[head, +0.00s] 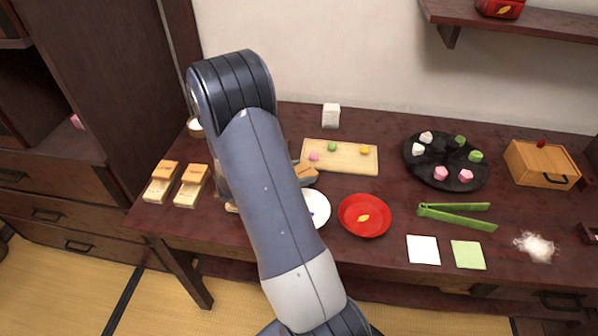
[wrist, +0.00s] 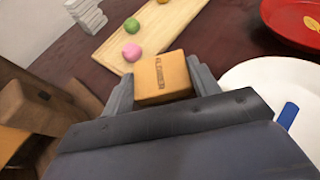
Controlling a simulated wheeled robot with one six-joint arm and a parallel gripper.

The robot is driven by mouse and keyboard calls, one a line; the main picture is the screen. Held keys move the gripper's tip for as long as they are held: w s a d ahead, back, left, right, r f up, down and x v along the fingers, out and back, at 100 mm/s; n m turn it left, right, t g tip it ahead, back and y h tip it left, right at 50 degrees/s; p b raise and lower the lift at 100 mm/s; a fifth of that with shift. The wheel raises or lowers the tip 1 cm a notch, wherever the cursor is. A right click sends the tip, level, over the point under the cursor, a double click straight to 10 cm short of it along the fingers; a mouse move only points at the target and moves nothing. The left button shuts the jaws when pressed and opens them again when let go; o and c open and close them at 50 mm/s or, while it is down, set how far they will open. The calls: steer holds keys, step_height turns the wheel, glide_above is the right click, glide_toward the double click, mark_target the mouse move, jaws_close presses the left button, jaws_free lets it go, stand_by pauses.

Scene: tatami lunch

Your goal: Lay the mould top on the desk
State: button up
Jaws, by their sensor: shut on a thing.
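The mould top is a small orange-tan wooden block with dark lettering on its face (wrist: 163,80). My gripper (wrist: 160,88) is shut on it, with one grey finger on each side in the wrist view. In the head view the mould top (head: 306,172) shows just right of my arm, near the front left of the wooden board. My arm hides most of the gripper there. The dark red-brown desk (head: 395,125) lies below. Whether the block touches the desk I cannot tell.
Two pale moulds with orange tops (head: 160,190) stand at the desk's left. A wooden board (head: 345,150) with coloured balls, a white plate (head: 318,208), a red dish (head: 350,228) and a black tray (head: 412,170) stand around. Green tongs (head: 455,216) lie right. Bare desk shows between them.

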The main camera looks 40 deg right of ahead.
steer(key=shift+f, duration=0.2)
steer(key=o, duration=1)
steer(key=shift+s+f, duration=0.1)
steer(key=shift+f, duration=0.05)
steer(key=shift+o, duration=0.2)
steer(key=shift+r, duration=0.25)
steer(key=v, duration=0.4)
steer(key=p+v, duration=0.1)
steer(key=v, duration=0.3)
steer(key=r+v, duration=0.1)
steer(key=v, duration=0.3)
steer(key=shift+p, duration=0.35)
